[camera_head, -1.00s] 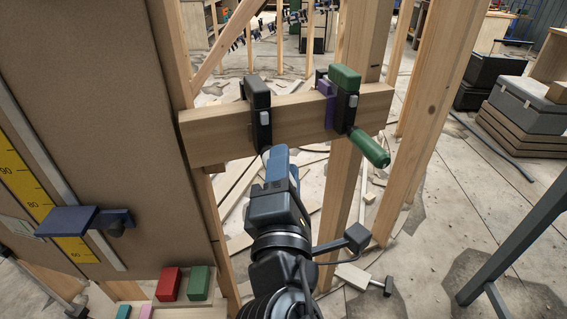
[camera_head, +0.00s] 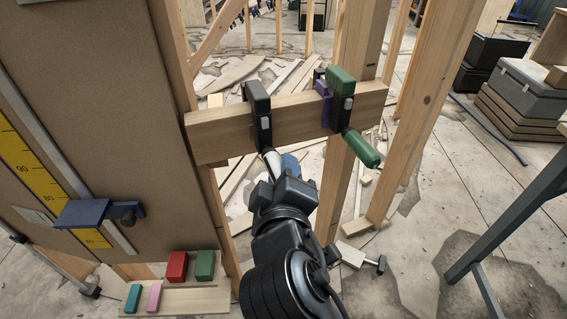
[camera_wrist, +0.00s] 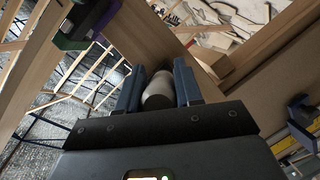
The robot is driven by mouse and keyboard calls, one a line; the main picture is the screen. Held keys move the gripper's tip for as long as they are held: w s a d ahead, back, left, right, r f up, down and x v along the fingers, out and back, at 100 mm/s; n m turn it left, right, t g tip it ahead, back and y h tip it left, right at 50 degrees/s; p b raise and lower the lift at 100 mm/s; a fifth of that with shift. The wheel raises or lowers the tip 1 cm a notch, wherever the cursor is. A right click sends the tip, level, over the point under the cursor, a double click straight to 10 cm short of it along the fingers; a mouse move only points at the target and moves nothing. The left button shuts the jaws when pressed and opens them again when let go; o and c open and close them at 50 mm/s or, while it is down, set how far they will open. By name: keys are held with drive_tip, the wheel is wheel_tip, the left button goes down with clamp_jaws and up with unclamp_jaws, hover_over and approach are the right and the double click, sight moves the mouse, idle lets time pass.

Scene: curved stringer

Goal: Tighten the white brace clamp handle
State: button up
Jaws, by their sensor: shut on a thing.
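The clamp (camera_head: 263,125) with a grey top and black body sits on the left part of a horizontal wooden brace (camera_head: 225,135). Its whitish handle (camera_head: 272,160) points down and toward me, below the brace. My gripper (camera_wrist: 158,84) is shut on this handle. In the wrist view, the rounded pale handle (camera_wrist: 158,92) lies between the two blue fingers. In the head view, my wrist hides the handle's lower end, and one blue finger shows on its right side.
A second clamp (camera_head: 342,82) with a green top, purple part and green handle (camera_head: 362,148) sits to the right on the brace. A brown panel (camera_head: 90,90) stands at left. Wooden studs (camera_head: 430,110) stand at right. Coloured blocks (camera_head: 177,266) lie low at left.

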drive_tip(key=m+g+y+p, duration=0.1)
drive_tip(key=m, duration=0.1)
drive_tip(key=m+y+p, duration=0.1)
drive_tip(key=m+p, duration=0.1)
drive_tip(key=shift+g, duration=0.4)
drive_tip(key=m+p, duration=0.1)
drive_tip(key=m+y, duration=0.1)
drive_tip(key=m+g+y+p, duration=0.1)
drive_tip(key=shift+s+a+f+m+p, duration=0.15)
drive_tip(key=shift+a+f+m+p, duration=0.15)
drive_tip(key=shift+m+p, duration=0.1)
drive_tip(key=shift+y, duration=0.3)
drive_tip(key=o, duration=1)
drive_tip(key=shift+c, duration=0.2)
drive_tip(key=shift+r, duration=0.1)
drive_tip(key=v, duration=0.7)
drive_tip(key=shift+s+d+r+b, duration=0.15)
drive_tip(key=shift+s+b, duration=0.15)
drive_tip(key=shift+b, duration=0.05)
